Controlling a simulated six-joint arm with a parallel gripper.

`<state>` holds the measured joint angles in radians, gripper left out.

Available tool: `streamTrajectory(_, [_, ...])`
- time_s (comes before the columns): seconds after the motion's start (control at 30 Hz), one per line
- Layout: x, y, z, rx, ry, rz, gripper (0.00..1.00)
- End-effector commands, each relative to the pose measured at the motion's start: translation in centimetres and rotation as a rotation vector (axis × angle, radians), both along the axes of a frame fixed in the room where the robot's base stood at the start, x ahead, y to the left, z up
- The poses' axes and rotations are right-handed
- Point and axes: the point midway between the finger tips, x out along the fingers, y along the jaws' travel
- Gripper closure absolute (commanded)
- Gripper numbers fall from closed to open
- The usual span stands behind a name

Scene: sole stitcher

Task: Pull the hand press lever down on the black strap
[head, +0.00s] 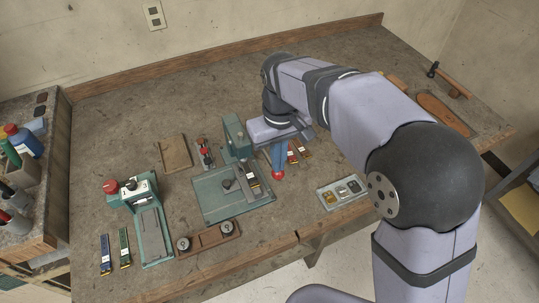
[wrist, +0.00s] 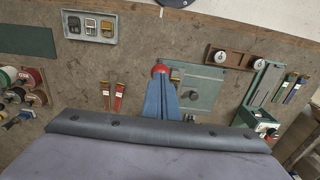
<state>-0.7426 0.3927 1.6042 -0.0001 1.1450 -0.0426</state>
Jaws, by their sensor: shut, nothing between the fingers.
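The green hand press has an upright body (head: 234,136) and a flat base plate (head: 215,200); the plate also shows in the wrist view (wrist: 203,73). A dark strap with a pale label, seemingly the black strap (head: 253,180), lies on the plate. The red ball of the lever (head: 278,176) is right of the plate in the head view; it shows in the wrist view (wrist: 160,69) at the fingertips. My gripper (head: 277,168) has its blue fingers shut and empty, tips at the ball. I cannot tell whether they touch it. The lever's arm is mostly hidden.
A teal press with a red knob (head: 110,186) stands at the left. Red and brown straps (head: 292,154) lie behind the gripper. A grey tray of buckles (head: 343,192) is to the right. A wooden holder with two round knobs (head: 208,237) lies at the front.

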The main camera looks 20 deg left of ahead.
Motion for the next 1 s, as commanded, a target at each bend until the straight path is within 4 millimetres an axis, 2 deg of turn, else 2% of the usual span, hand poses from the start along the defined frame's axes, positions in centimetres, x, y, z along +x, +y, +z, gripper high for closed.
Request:
streamTrajectory(0.7, [-0.1, -0.1, -2.7, -0.001, 0.001, 0.0, 1.0])
streamTrajectory(1.0, [-0.1, -0.1, -2.9, 0.0, 0.0, 0.0, 1.0])
